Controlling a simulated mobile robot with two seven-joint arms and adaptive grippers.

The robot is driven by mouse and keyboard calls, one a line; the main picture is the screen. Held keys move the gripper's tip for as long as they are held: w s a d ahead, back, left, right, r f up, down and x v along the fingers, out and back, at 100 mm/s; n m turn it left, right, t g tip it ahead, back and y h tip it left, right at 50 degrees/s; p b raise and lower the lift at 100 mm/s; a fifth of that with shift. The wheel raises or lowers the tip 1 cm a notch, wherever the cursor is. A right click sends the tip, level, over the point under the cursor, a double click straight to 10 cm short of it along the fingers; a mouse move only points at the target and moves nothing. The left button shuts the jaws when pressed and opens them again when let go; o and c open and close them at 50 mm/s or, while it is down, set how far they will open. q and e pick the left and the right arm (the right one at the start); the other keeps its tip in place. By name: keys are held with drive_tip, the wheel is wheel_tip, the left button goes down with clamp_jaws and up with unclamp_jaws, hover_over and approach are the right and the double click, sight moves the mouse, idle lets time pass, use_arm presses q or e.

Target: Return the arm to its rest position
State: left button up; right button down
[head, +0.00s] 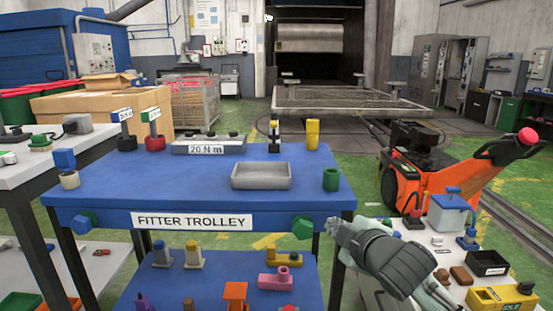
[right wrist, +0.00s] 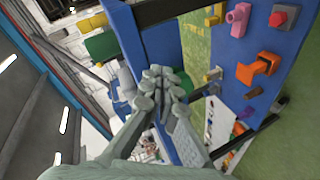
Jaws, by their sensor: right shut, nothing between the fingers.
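My right gripper (head: 336,226) is at the front right corner of the blue fitter trolley (head: 200,183), at about the height of its front edge. The gripper is shut with nothing in it. Its closed grey fingers also show in the right wrist view (right wrist: 166,82), in front of the trolley's blue edge. Beside it, a green knob (head: 303,227) sits on the trolley's front edge; I cannot tell if they touch. My right forearm reaches in from the lower right over the right-hand bench. My left gripper is not in the head view.
A grey tray (head: 261,187), a green cup (head: 331,179) and a yellow block (head: 312,134) stand on the trolley top. Its lower shelf holds several coloured parts, including a pink one (head: 274,279). The right bench (head: 440,240) is crowded. An orange pallet truck (head: 440,185) stands behind it.

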drive_tip(key=s+d+f+m+g+h, duration=0.1)
drive_tip(key=s+d+f+m+g, duration=0.25)
drive_tip(key=s+f, duration=0.45)
drive_tip(key=s+d+f+m+g+h, duration=0.1)
drive_tip(key=s+d+f+m+g, duration=0.25)
drive_tip(key=f, duration=0.95)
drive_tip(key=s+d+f+m+g+h, duration=0.1)
drive_tip(key=s+d+f+m, duration=0.25)
drive_tip(key=s+f, duration=0.55)
drive_tip(key=s+d+f+m+g+h, duration=0.1)
drive_tip(key=s+d+f, duration=0.3)
drive_tip(key=s+f, duration=0.4)
drive_tip(key=s+m+g, duration=0.1)
drive_tip(key=s, duration=0.1)
drive_tip(key=shift+s+f+g, duration=0.2)
drive_tip(key=shift+s+g, duration=0.15)
drive_tip(key=shift+g, duration=0.05)
